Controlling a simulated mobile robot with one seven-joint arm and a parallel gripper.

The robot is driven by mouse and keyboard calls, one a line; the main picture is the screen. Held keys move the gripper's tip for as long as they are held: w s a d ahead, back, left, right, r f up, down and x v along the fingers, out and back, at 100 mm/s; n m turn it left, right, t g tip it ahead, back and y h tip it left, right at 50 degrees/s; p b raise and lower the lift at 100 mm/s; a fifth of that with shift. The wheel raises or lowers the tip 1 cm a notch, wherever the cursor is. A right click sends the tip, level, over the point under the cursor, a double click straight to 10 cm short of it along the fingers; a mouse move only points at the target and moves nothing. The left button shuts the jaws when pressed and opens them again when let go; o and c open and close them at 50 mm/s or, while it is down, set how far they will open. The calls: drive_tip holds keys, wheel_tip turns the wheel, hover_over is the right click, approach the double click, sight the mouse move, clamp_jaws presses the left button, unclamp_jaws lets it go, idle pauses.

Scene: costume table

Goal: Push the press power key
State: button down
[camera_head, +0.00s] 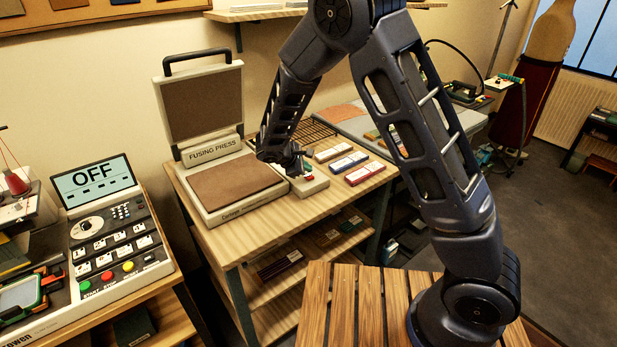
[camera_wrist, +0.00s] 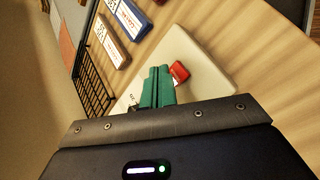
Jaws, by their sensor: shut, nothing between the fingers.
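The fusing press (camera_head: 215,148) stands on the wooden table with its lid raised and its brown lower plate exposed. A pale control box (camera_head: 315,186) sits at the plate's right side, and its red key (camera_head: 308,179) is partly hidden by my arm. In the wrist view the red key (camera_wrist: 180,72) stands on the pale box (camera_wrist: 195,57), just right of my fingertips. My gripper (camera_wrist: 158,72) is shut and empty, its green fingers together over the box. In the head view my gripper (camera_head: 301,171) is small and dark; whether it touches the key cannot be told.
A wire rack (camera_head: 312,128) lies behind the control box. Labelled boxes lie to the right: brown (camera_head: 333,152), blue (camera_head: 349,162) and red (camera_head: 364,174). At left is a control console (camera_head: 115,238) with coloured buttons and a display reading OFF (camera_head: 95,178).

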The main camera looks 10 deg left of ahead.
sight(308, 177)
drive_tip(key=shift+r, duration=0.1)
drive_tip(key=shift+r, duration=2.9)
drive_tip(key=s+d+r+m+g+y, duration=0.15)
drive_tip(key=d+r+m, duration=0.45)
drive_tip(key=d, duration=0.8)
drive_tip(key=s+d+r+m+g+y, duration=0.1)
drive_tip(key=s+d+r+m+g, duration=0.25)
drive_tip(key=d+r, duration=0.8)
drive_tip(key=s+d+r+m+t+y, duration=0.2)
drive_tip(key=s+d+m, duration=0.7)
drive_tip(key=s+d, duration=0.6)
drive_tip(key=s+r+y, duration=0.1)
drive_tip(key=s, duration=0.2)
drive_tip(key=shift+d+m, duration=0.25)
drive_tip(key=shift+m, duration=0.1)
